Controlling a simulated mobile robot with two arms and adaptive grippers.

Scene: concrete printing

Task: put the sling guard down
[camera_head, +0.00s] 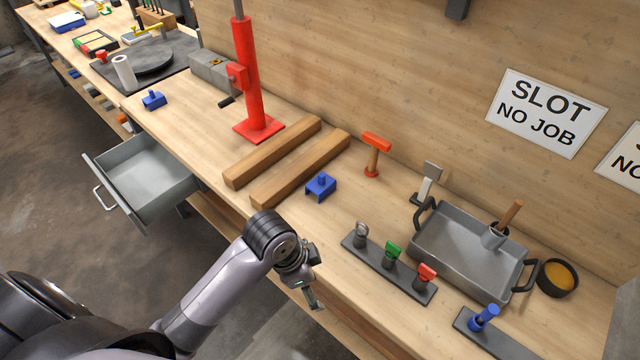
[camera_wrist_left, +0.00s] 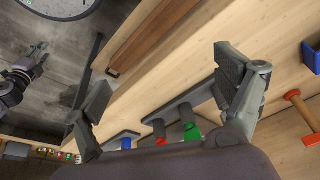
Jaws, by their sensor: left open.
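Two blue saddle-shaped blocks with a peg on top look like sling guards. One blue block (camera_head: 320,186) stands on the bench by the near end of two timber bars; part of it shows at the right edge of the left wrist view (camera_wrist_left: 312,56). The other blue block (camera_head: 153,100) stands farther back, beside the drawer. My left gripper (camera_head: 312,294) is over the bench's front edge, apart from both blocks. Its fingers (camera_wrist_left: 164,74) are spread with nothing between them. My right gripper (camera_wrist_left: 30,70) shows at the left of the wrist view, its jaws unclear.
Two timber bars (camera_head: 301,168) lie before a red post (camera_head: 258,90). A red-headed tool (camera_head: 375,153), a dark rack (camera_head: 412,284) with coloured tools and a grey pan (camera_head: 462,255) stand to the right. An open drawer (camera_head: 150,180) juts out at left.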

